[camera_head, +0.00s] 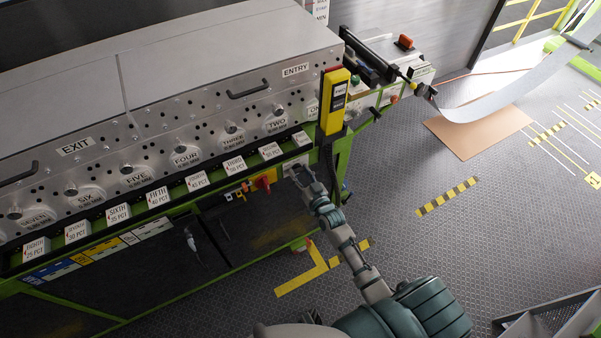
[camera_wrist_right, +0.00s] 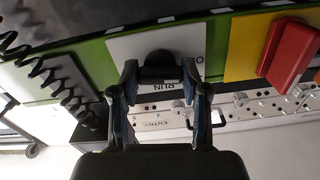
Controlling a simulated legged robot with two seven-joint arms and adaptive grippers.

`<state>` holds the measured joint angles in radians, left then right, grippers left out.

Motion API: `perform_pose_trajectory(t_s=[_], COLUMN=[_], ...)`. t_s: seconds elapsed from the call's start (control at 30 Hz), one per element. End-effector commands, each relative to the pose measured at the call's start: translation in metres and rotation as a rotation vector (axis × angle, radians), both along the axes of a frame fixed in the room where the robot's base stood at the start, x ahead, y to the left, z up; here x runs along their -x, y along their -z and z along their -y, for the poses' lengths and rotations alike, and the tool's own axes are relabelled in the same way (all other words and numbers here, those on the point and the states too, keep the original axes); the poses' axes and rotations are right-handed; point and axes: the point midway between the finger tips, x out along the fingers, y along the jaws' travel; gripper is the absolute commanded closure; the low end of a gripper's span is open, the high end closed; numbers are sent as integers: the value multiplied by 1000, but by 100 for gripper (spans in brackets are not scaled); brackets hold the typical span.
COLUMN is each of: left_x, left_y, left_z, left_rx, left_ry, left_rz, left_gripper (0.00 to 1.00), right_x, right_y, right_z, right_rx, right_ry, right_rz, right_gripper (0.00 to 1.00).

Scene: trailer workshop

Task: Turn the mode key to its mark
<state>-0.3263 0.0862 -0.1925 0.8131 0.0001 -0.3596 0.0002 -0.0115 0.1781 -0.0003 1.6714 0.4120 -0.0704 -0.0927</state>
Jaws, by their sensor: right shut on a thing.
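The mode key is a black knob (camera_wrist_right: 160,62) on a white plate (camera_wrist_right: 124,46) in the right wrist view. The plate carries the word RUN, seen upside down, and part of another label at its right edge. My right gripper (camera_wrist_right: 160,84) is shut on the knob, one finger on each side. In the head view my right gripper (camera_head: 299,174) reaches the front rail of the machine and hides the knob; a bit of the white plate (camera_head: 289,167) shows there. I cannot read the key's exact angle. My left gripper is not in view.
A red rotary switch (camera_head: 264,179) on a yellow plate sits just left of the plate; it also shows in the wrist view (camera_wrist_right: 292,50). A yellow pendant (camera_head: 334,100) hangs close above my gripper. A coiled black cable (camera_wrist_right: 68,92) runs beside the plate.

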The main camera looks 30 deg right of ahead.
Motion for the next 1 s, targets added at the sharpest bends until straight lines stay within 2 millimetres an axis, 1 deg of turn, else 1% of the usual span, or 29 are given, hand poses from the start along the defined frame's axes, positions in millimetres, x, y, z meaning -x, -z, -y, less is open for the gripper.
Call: perform_pose_trajectory(t_s=[0.1, 0.37, 0.7, 1.0], left_x=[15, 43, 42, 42], left_y=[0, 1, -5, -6], left_z=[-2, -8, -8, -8], left_rx=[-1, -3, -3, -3], left_ry=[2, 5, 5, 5], left_rz=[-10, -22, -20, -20], left_gripper=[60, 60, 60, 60], right_x=[0, 0, -1, -1], right_y=[-3, -3, -1, -1], right_z=[1, 1, 2, 2], right_rx=[-90, -314, -542, -634], right_ry=[1, 2, 2, 2], right_rz=[-2, -9, -16, -18], right_gripper=[89, 89, 89, 89])
